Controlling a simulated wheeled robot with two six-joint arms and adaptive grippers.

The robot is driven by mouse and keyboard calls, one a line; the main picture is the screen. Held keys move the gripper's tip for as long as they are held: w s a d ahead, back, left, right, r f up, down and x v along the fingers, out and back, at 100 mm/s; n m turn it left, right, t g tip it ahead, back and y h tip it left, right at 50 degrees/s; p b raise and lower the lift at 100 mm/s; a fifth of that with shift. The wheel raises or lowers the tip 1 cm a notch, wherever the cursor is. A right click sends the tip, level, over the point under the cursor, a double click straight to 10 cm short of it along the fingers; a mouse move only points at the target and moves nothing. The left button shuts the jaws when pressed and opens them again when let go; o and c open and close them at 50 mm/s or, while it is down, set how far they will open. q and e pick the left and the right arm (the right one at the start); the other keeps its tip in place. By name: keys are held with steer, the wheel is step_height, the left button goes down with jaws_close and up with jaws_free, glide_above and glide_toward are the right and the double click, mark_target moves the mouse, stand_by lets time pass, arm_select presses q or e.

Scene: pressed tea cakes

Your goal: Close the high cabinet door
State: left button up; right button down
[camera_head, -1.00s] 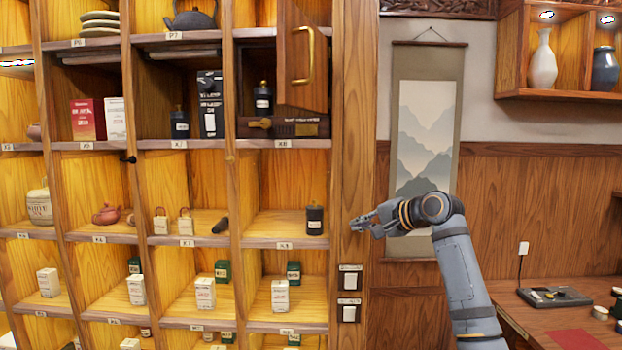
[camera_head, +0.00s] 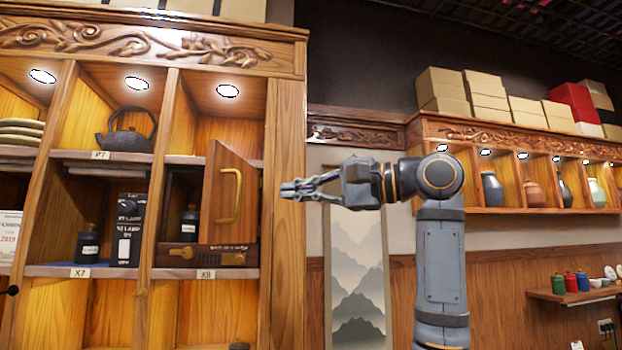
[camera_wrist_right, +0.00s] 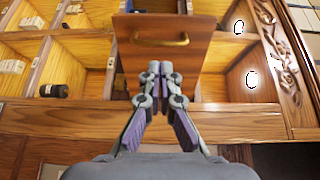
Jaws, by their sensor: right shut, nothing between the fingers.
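The high cabinet door (camera_head: 222,198) is wooden with a curved brass handle (camera_head: 237,196). It stands open, swung outward from the compartment labelled X8. A dark canister (camera_head: 189,222) shows inside, left of the door. My right gripper (camera_head: 284,190) is shut and empty, to the right of the door at about handle height, apart from it in the head view. In the right wrist view the door (camera_wrist_right: 165,75) and its handle (camera_wrist_right: 160,40) are ahead of the shut fingertips (camera_wrist_right: 160,72); I cannot tell the gap. My left gripper is not in view.
The cabinet's wooden right post (camera_head: 284,240) stands behind my right gripper. A black teapot (camera_head: 126,132) sits on the shelf above left. A hanging scroll (camera_head: 357,290) is behind my right arm. Shelves with vases (camera_head: 492,190) are at the right.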

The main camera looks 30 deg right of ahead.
mark_target(238, 195)
steer(key=p+x, duration=0.4)
steer(key=x, duration=0.4)
steer(key=shift+w+a, duration=0.15)
steer(key=shift+w, duration=0.05)
steer(key=shift+s+a, duration=0.1)
